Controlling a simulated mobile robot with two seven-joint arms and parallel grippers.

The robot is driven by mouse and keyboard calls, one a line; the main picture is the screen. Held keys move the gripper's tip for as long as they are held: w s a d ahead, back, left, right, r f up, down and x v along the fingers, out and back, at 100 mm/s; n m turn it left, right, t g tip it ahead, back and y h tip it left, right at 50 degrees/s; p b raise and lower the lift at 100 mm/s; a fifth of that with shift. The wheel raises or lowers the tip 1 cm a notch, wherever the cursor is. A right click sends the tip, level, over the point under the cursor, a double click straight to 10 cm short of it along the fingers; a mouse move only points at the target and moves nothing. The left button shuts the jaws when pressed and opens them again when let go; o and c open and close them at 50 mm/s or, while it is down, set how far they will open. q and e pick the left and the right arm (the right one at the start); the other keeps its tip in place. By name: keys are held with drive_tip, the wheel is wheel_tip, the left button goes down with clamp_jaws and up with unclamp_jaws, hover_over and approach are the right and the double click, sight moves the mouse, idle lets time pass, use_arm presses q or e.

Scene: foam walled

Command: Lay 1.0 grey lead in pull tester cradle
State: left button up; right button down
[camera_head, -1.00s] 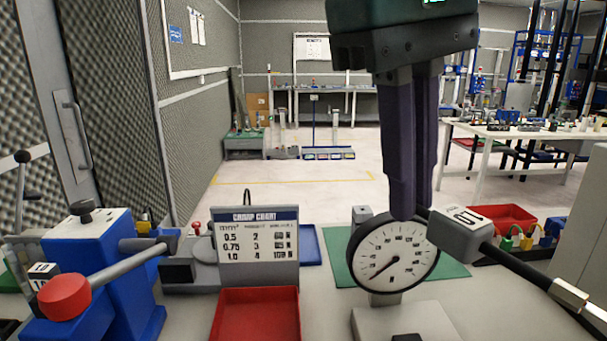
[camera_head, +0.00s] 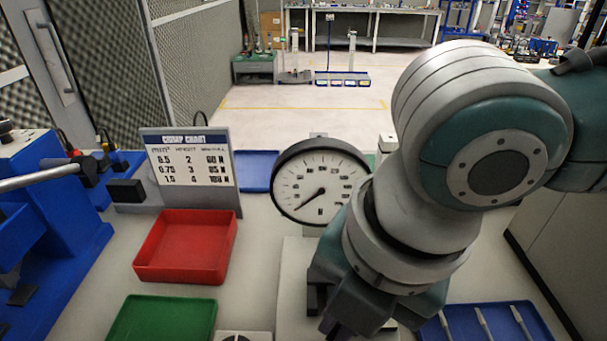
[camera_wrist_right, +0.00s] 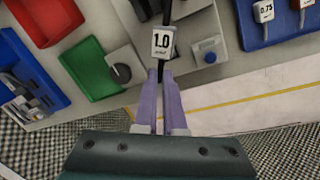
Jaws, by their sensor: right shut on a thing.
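The pull tester shows by its round dial (camera_head: 320,182) and its pale base (camera_head: 294,275) in the head view. My right gripper (camera_head: 350,315) is low over the base, and its fingertips are hidden there by my arm. In the right wrist view the purple fingers of my right gripper (camera_wrist_right: 163,72) are shut at the white 1.0 tag (camera_wrist_right: 163,44) of the lead. A dark stretch of the lead (camera_wrist_right: 166,14) runs up from the tag over the tester's grey base (camera_wrist_right: 207,28). I cannot tell whether it rests in the cradle. My left gripper is not in view.
A red tray (camera_head: 187,246) and a green tray (camera_head: 160,320) lie left of the tester. The crimp chart (camera_head: 192,163) stands behind them, and a blue press (camera_head: 45,200) is at far left. A blue tray (camera_head: 455,318) lies at right, close to my right arm.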

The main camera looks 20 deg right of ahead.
drive_tip(key=s+f+n, duration=0.1)
drive_tip(key=n, duration=0.1)
drive_tip(key=f+n, duration=0.1)
drive_tip(key=n, duration=0.1)
drive_tip(key=s+a+f+n+g, duration=0.1)
drive_tip(key=f+n, duration=0.1)
drive_tip(key=shift+s+a+f+y, duration=0.1)
drive_tip(key=shift+s+y, duration=0.2)
drive_tip(key=shift+s, duration=0.05)
wheel_tip(320, 180, down, 4)
drive_tip(key=shift+b, duration=1.25)
drive_tip(key=shift+f, duration=0.25)
drive_tip(key=shift+r, duration=0.1)
